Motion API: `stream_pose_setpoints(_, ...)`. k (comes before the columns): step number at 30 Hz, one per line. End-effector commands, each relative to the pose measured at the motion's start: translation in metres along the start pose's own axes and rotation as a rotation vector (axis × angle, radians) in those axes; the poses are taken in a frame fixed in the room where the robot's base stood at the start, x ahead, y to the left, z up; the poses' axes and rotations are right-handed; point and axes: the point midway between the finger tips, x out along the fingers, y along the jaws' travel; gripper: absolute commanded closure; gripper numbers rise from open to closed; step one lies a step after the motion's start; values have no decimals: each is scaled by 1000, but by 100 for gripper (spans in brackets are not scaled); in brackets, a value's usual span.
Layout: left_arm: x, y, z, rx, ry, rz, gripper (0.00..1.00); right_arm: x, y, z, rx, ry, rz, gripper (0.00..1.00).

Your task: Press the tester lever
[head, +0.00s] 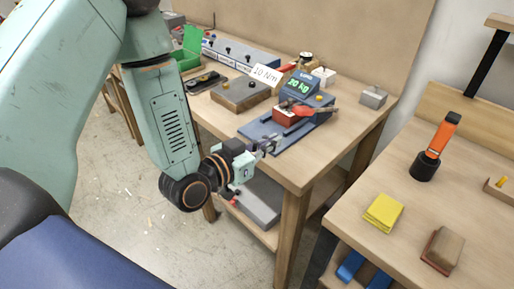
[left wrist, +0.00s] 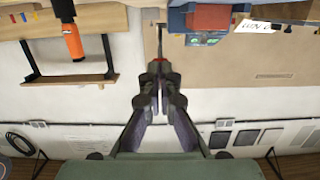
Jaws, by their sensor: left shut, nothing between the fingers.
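The tester (head: 301,86) is a blue device with a lit green display, standing on a blue base plate on the wooden bench. A red lever handle (head: 309,111) lies across its front beside a red block (head: 284,116). In the left wrist view the tester (left wrist: 178,20) is at the top, upside down. My left gripper (head: 268,147) is shut and empty, over the near edge of the base plate. It also shows in the left wrist view (left wrist: 159,72); a thin dark rod with a red end appears just past its fingertips. I cannot tell whether they touch. My right gripper is out of view.
A white card (head: 265,74), a brown box (head: 240,94) and a green bin (head: 188,48) stand left of the tester. A small grey block (head: 373,97) is to its right. A second bench holds an orange-handled tool (head: 438,143) and a yellow pad (head: 383,212).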

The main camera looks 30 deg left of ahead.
Motion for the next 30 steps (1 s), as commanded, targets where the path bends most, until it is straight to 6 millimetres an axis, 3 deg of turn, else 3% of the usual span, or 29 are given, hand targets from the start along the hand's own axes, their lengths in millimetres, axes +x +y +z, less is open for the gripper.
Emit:
stream_pose_setpoints(3, -17, 0, 0, -7, 2, -4, 100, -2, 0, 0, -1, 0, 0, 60)
stream_pose_setpoints(12, -38, 0, 2, -2, 2, -2, 100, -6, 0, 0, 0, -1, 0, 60)
stream_pose_setpoints(30, -41, 1, 2, -1, 3, 0, 100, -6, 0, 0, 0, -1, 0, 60)
